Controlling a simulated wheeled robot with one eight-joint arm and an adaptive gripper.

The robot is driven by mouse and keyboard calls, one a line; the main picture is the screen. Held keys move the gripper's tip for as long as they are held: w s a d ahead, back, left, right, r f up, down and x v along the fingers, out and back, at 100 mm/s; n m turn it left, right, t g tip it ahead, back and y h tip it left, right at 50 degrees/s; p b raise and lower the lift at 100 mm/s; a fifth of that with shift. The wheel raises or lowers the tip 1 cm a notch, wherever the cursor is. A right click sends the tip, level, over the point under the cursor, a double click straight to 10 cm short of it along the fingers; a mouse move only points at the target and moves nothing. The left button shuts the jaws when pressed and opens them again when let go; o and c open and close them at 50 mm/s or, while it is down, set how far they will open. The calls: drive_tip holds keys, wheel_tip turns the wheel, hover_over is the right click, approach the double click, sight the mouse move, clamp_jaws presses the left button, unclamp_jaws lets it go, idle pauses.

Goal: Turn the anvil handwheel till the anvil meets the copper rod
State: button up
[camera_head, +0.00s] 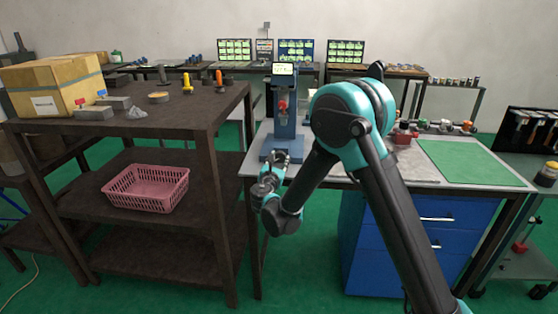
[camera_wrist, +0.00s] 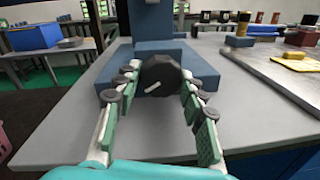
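The blue machine (camera_head: 285,118) stands on the grey workbench, with a small screen on top and a red part on its front. In the wrist view, the anvil handwheel (camera_wrist: 160,75) is a dark round knob with a white mark, in front of the blue base (camera_wrist: 190,62). My gripper (camera_wrist: 160,78) has one finger at each side of the knob, with no clear gap at the tips. It also shows low before the machine in the head view (camera_head: 271,172). I cannot make out the anvil's face or the copper rod.
A dark shelf unit (camera_head: 130,128) with a pink basket (camera_head: 147,186) stands close on the left. The bench's right side holds a green mat (camera_head: 465,162) and several small items. Bare bench top (camera_wrist: 255,130) lies right of my fingers.

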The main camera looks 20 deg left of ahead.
drive_tip(key=c, duration=0.3)
drive_tip(key=shift+m, duration=1.8)
drive_tip(key=shift+c, duration=0.2)
drive_tip(key=o, duration=1.2)
drive_tip(key=shift+c, duration=0.2)
drive_tip(key=s+d, duration=0.1)
drive_tip(key=s, duration=1.1)
drive_tip(key=shift+d+r, duration=0.2)
drive_tip(key=shift+d, duration=0.2)
drive_tip(key=shift+w, duration=0.1)
